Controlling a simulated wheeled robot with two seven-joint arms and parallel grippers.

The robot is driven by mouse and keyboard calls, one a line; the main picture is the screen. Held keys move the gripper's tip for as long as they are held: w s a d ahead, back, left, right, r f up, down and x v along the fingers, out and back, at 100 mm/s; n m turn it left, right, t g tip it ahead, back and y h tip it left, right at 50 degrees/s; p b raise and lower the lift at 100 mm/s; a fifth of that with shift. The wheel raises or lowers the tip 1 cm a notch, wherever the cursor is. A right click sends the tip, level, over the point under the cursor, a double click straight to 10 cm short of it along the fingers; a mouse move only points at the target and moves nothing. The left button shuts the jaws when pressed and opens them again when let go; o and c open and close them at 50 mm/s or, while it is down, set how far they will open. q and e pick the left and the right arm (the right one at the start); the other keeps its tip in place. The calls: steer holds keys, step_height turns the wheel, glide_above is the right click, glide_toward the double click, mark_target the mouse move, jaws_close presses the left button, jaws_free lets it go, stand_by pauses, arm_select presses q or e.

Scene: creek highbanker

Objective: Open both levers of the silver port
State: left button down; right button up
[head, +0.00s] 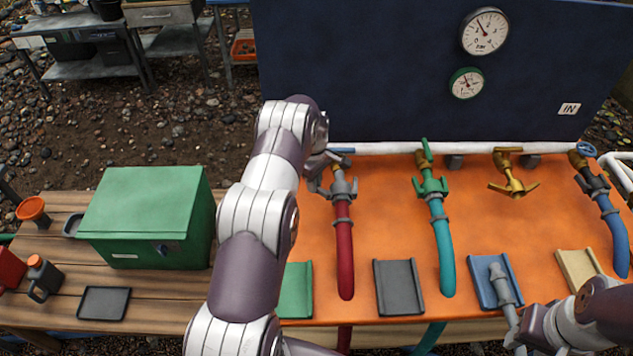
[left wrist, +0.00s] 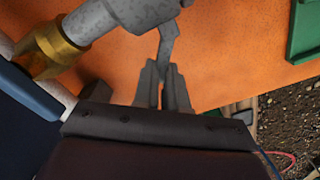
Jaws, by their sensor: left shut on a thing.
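The silver port (head: 342,188) is the grey coupling at the left of the row, with a red hose (head: 344,250) running down from it. Its right lever (head: 354,186) juts out to the side. My left gripper (head: 321,172) is at the left side of this port, shut on its left lever. In the left wrist view the fingers (left wrist: 163,88) close around the end of the grey lever (left wrist: 167,45), below the grey coupling body (left wrist: 140,12). My right gripper (head: 514,335) is at the lower right, by the blue tray; its jaws are unclear.
A green port (head: 431,186) with a teal hose, a brass port (head: 511,185) with spread levers and a port with a blue hose (head: 612,230) stand to the right. A dark panel (head: 380,70) rises behind. A green box (head: 150,215) stands left of my left arm.

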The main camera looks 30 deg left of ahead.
arm_select(q)
steer(key=shift+s+n, duration=0.35)
steer(key=shift+n, duration=0.55)
steer(key=c, duration=1.5)
jaws_free()
steer(key=shift+o, duration=0.2)
step_height(320, 180, up, 13)
steer(key=p, duration=0.1)
steer(key=shift+f+p, duration=0.15)
steer(key=shift+p, duration=0.15)
